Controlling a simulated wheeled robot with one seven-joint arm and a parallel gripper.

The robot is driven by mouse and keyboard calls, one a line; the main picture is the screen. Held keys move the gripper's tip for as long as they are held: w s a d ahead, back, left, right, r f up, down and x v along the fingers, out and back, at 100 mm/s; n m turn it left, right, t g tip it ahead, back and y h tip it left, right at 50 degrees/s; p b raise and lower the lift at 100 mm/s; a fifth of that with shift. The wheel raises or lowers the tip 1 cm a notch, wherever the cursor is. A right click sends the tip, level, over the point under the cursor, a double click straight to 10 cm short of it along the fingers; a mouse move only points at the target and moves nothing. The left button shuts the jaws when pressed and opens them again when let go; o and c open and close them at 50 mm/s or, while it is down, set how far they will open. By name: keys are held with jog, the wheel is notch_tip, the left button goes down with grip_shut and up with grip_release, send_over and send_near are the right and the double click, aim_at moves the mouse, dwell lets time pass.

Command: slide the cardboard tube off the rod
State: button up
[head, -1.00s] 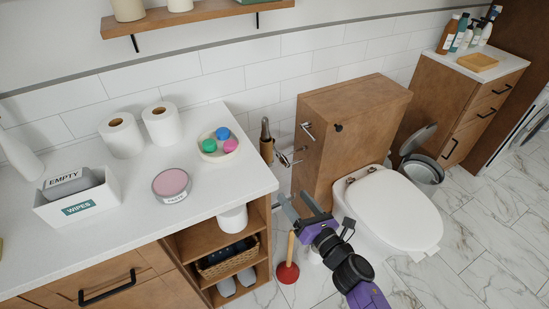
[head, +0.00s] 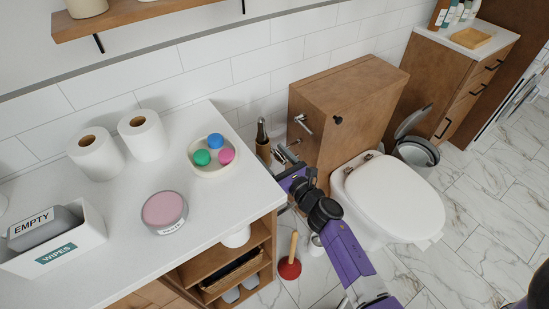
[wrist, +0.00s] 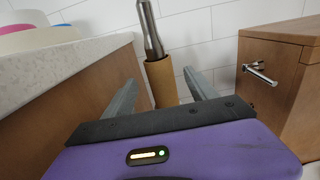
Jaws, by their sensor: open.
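A brown cardboard tube (wrist: 161,82) stands upright beside the counter, with a metal rod (wrist: 150,30) sticking out of its top. In the head view the tube (head: 263,150) and the rod's dark top (head: 261,129) show between the counter and the wooden toilet cistern. My gripper (wrist: 160,80) is open and empty, its two fingers pointing at the tube. In the wrist view the tube appears between the fingers; I cannot tell whether it is beyond their tips. The tube's lower end is hidden behind my gripper. In the head view my gripper (head: 281,178) is just right of the counter edge.
The white counter (head: 210,250) is close on the left, holding a dish (head: 213,170) of coloured balls. The wooden cistern box (head: 345,100) with a metal lever (head: 302,123) is on the right. A plunger (head: 290,266) stands on the floor below my arm.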

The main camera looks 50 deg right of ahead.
jog(key=shift+x, duration=2.7)
jog(key=c, duration=1.4)
notch_tip(320, 180, up, 17)
jog(key=p, duration=1.4)
jog(key=shift+p, duration=0.4)
notch_tip(320, 180, up, 5)
send_over(267, 150)
jog(key=w, duration=0.2)
jog(key=shift+d, duration=0.3)
